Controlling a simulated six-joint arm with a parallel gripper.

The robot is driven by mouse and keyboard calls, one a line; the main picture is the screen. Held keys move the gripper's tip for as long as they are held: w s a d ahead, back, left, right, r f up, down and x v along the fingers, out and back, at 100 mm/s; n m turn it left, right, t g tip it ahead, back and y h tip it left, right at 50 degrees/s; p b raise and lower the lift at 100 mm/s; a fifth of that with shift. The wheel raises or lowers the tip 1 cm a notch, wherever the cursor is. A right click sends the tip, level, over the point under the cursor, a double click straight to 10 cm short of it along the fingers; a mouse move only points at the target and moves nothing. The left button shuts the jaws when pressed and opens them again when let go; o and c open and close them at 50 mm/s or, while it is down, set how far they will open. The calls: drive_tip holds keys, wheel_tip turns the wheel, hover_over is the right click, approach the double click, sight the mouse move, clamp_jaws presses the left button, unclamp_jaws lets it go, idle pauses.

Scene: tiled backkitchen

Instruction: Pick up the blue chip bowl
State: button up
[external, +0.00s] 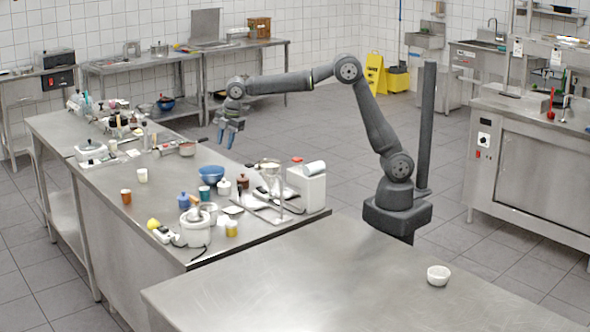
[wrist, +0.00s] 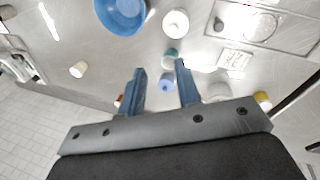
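The blue bowl (external: 211,174) stands upright on the steel counter, among several small jars and cups. In the wrist view the blue bowl (wrist: 121,12) is at the top edge, partly cut off, beyond my fingertips and to their left. My gripper (external: 229,134) hangs in the air above and behind the bowl in the external view, pointing down. In the wrist view my gripper (wrist: 160,66) shows its two blue fingers apart with nothing held between them.
A white jar (wrist: 175,24) stands close beside the bowl. A blue jar (external: 184,201), an orange cup (external: 126,196) and a white box-like appliance (external: 307,186) are also on the counter (external: 160,238). A white bowl (external: 438,275) sits on the mostly clear front table (external: 330,285).

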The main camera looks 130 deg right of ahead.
drive_tip(key=s+d, duration=0.5)
hover_over(222, 174)
wheel_tip(222, 174, down, 12)
drive_tip(key=shift+n+g, duration=0.3)
drive_tip(key=shift+s+a+x, duration=0.15)
drive_tip(key=shift+s+x, duration=0.05)
drive_tip(key=shift+x, duration=1.05)
drive_tip(key=shift+s+a+x, duration=0.1)
drive_tip(key=shift+s+x, duration=0.1)
drive_tip(key=shift+x, duration=1.1)
clamp_jaws()
